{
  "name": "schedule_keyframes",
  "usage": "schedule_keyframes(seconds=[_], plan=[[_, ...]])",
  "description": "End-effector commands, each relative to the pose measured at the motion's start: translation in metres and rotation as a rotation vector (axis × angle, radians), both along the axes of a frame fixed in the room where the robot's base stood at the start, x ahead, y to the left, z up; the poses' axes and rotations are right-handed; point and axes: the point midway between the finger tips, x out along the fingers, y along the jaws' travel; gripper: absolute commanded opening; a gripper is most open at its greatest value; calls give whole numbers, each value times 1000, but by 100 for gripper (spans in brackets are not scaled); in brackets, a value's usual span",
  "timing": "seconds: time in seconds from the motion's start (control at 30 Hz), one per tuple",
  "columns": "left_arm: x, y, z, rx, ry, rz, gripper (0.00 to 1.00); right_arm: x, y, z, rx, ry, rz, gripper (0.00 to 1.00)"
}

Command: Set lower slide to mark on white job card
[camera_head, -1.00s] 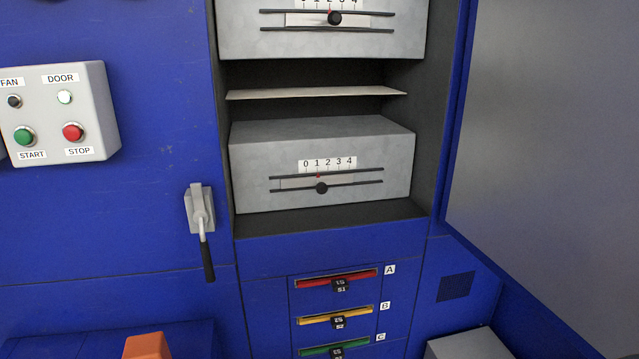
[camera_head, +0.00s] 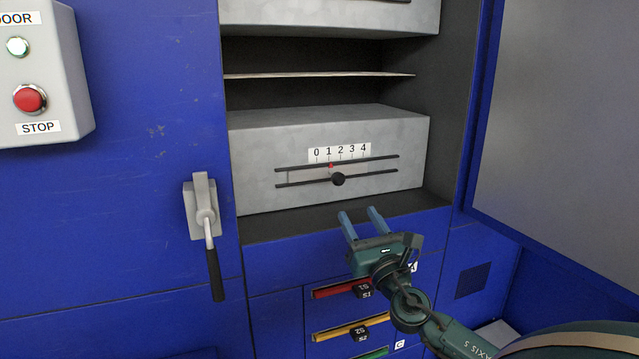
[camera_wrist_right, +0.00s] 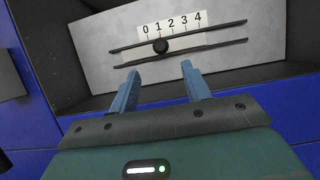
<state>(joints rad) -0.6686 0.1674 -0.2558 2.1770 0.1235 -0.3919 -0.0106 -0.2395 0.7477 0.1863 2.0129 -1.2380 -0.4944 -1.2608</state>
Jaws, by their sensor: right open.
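The lower slide has a round black knob (camera_head: 338,179) on two dark rails, on the front of a grey box (camera_head: 400,140). Its small red pointer (camera_head: 331,166) is at about 1 on the white 0-to-4 scale (camera_head: 340,153). The knob also shows in the right wrist view (camera_wrist_right: 161,46), below the 1. My right gripper (camera_head: 360,214) is open and empty, below and in front of the box, apart from the knob. In the right wrist view its two blue fingers (camera_wrist_right: 160,82) point up towards the rails. No white job card can be made out. My left gripper is out of view.
The box stands in a recess under a thin shelf (camera_head: 320,75). A grey door (camera_head: 570,110) stands open at the right. A lever with a black handle (camera_head: 215,275) is at the left. Slotted coloured strips (camera_head: 350,331) lie below my right gripper.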

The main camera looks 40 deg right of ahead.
Motion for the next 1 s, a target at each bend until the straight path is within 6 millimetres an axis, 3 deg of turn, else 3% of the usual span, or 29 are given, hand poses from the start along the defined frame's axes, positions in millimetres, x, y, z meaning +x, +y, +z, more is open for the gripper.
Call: schedule_keyframes(seconds=[0.17, 0.7, 1.0], plan=[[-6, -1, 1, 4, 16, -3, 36, 16, -5, 11, -9, -3, -3, 48], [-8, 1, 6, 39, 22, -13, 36, 99, -31, 44, 0, -1, -2, 48], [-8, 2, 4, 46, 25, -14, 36, 114, -36, 49, 1, 2, 0, 48]])
